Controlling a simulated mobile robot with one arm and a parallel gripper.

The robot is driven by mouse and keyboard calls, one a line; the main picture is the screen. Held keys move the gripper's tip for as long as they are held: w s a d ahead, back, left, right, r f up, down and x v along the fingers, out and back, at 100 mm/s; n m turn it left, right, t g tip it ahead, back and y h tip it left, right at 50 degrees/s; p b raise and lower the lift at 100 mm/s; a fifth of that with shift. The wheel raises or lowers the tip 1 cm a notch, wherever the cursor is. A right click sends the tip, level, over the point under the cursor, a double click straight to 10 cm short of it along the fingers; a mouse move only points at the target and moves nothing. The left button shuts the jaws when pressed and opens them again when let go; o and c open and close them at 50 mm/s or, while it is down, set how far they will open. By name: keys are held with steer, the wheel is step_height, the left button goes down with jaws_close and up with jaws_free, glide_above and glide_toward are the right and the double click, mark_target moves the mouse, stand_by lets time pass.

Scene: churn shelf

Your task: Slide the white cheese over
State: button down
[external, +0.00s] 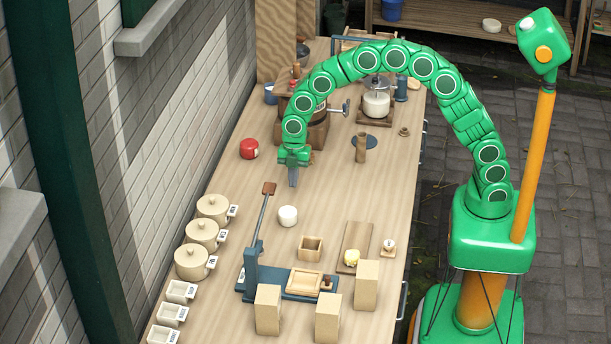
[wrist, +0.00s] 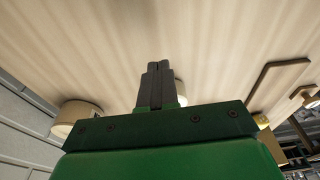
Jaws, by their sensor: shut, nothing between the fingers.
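The white cheese (external: 288,215) is a small white round block standing on the wooden worktop (external: 225,265). My gripper (external: 293,182) is above the worktop, on the far side of the cheese, pointing down and apart from it in the external view. In the wrist view, the shut fingers of my gripper (wrist: 158,68) stick out with nothing between them. A white sliver beside them, probably the cheese (wrist: 181,89), is mostly hidden by my gripper.
A red round item (external: 249,149) sits to the left of my gripper. Lidded pots (external: 202,234) line the left edge. A blue press with a long lever (external: 262,220) stands nearer the front, beside a small wooden box (external: 311,247).

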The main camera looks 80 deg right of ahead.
mark_target(286, 213)
steer(key=a, duration=1.2)
steer(key=shift+f, duration=0.1)
steer(key=shift+s+d+f, duration=0.1)
steer(key=shift+d+f, duration=0.05)
steer(key=shift+f, duration=0.6)
steer(key=shift+f, duration=0.1)
